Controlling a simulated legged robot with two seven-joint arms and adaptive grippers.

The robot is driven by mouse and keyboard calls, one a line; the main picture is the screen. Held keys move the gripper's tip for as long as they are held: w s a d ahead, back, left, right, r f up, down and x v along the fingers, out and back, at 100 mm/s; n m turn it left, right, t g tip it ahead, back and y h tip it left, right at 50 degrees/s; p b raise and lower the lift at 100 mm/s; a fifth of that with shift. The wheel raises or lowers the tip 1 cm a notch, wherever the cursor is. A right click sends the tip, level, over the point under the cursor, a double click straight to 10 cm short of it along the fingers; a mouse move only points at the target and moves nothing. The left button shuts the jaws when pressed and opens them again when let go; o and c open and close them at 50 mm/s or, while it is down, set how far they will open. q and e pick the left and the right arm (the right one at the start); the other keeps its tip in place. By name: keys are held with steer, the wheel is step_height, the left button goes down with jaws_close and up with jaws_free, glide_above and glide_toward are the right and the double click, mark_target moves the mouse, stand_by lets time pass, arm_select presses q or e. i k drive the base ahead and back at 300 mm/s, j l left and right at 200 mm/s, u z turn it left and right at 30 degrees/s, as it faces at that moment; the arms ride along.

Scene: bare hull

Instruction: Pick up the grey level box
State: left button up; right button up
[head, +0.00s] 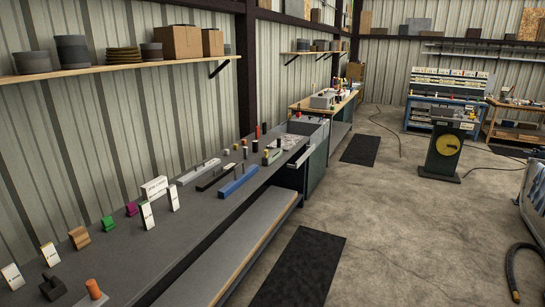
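Several long bar-shaped pieces lie on the dark workbench (150,236) along the left wall. A light grey bar-shaped box (198,172) lies nearest the wall. A dark bar (214,179) lies beside it, and a blue bar (238,182) lies closer to the bench's front edge. The light grey one looks most like the grey level box, but I cannot read any marking on it at this distance. Neither of my grippers is in view.
White cards (154,188) and small coloured blocks (79,238) stand on the near bench. A lower shelf (240,254) runs beneath it. A dark mat (300,268) lies on the open concrete floor (395,215). A dark pedestal (443,152) and a hose (512,270) are at right.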

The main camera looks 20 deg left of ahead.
mark_target(277, 152)
steer(key=i+z, duration=0.1)
steer(key=i, duration=2.65)
steer(key=i+u, duration=0.1)
steer(key=i, duration=0.4)
steer(key=i+l+u, duration=0.1)
steer(key=i, duration=0.45)
steer(key=i+l+u, duration=0.1)
steer(key=i, duration=0.4)
steer(key=i+l+u, duration=0.15)
steer(key=i+l, duration=0.15)
steer(key=i, duration=0.2)
